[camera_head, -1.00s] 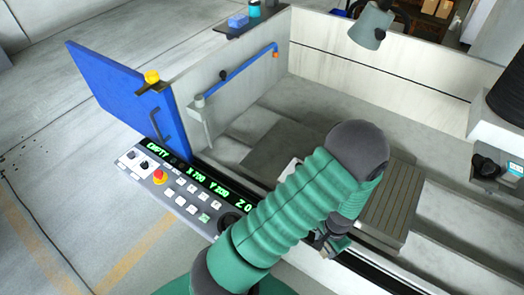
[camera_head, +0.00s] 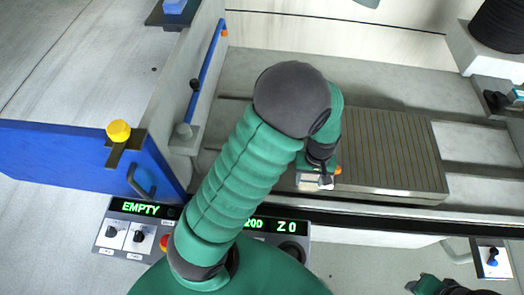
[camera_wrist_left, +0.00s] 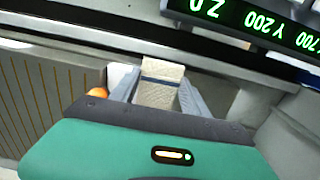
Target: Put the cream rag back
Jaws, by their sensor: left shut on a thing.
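The cream rag (camera_wrist_left: 160,84) shows in the left wrist view as a folded pale cloth with a dark blue stripe. It is between the two grey fingers of my left gripper (camera_wrist_left: 158,92), which is shut on it. In the head view my left gripper (camera_head: 318,182) is at the front left corner of the slotted machine table (camera_head: 390,150). My own left arm hides part of the scene there. I cannot tell whether the rag touches a surface. My right gripper's fingers are not in view.
The control panel (camera_head: 125,235) with green readouts lies along the front, partly behind my arm. A blue door (camera_head: 60,160) with a yellow knob (camera_head: 118,131) stands open at the left. A blue bar (camera_head: 207,68) runs along the tank's left wall.

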